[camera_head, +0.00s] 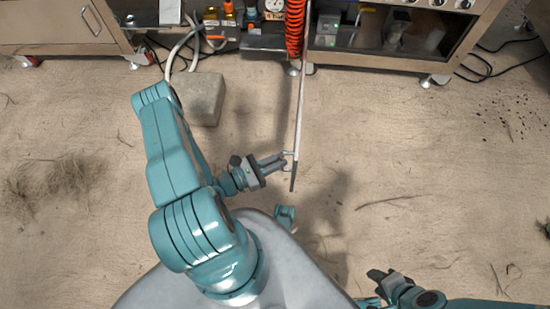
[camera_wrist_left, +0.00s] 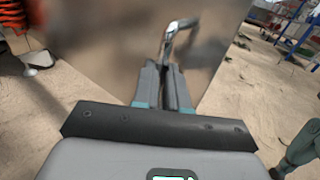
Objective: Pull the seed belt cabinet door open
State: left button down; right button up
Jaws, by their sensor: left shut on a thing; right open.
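The cabinet door (camera_head: 300,110) shows edge-on in the head view as a thin pale panel. It stands swung out from the steel cabinet (camera_head: 392,62), reaching toward me over the floor. In the left wrist view its flat face (camera_wrist_left: 110,50) fills the upper middle. My left gripper (camera_head: 285,160) is shut on the door handle (camera_wrist_left: 180,32), a bent metal bar near the door's free end. The handle's lower part is hidden between the fingers. My right gripper (camera_head: 378,276) is open and empty at the lower right, apart from the door.
A second steel cabinet (camera_head: 55,28) stands at the upper left. A grey block (camera_head: 203,98) with pale hoses lies left of the door. A red coiled hose (camera_head: 295,28) hangs by the hinge end. Cables (camera_head: 480,62) lie at the right.

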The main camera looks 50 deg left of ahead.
pick_arm(q)
jog(key=shift+w+a+y, duration=0.15)
jog(key=shift+a+y, duration=0.15)
jog(key=shift+a, duration=0.25)
jog(key=c, duration=1.3)
grip_release()
jog(key=shift+o, duration=0.7)
jog(key=shift+d, duration=0.15)
jog(key=p+v, duration=0.2)
jog(key=v, duration=1.4)
jog(key=shift+s+p, duration=0.2)
jog(key=shift+p, duration=0.2)
jog(key=shift+f, duration=0.1)
